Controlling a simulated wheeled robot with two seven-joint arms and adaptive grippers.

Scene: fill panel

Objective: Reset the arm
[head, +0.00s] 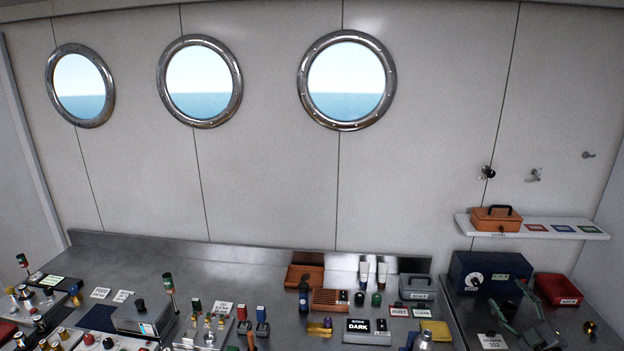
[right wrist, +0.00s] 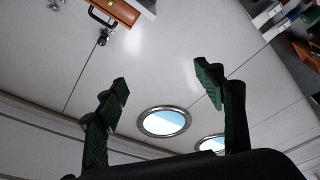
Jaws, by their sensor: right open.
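My right gripper (head: 497,300) shows at the lower right of the head view, over the right part of the metal counter (head: 240,266). Its dark green fingers stand apart. In the right wrist view the two fingers (right wrist: 163,84) are wide open, with only wall and portholes visible between and beyond them. Nothing is held. My left gripper is not in the head view.
A dark blue box with a dial (head: 490,272) and a red bin (head: 558,289) stand close to the right gripper. A shelf (head: 462,223) above holds an orange case (head: 496,218). Small tools, bottles and panels crowd the counter's front.

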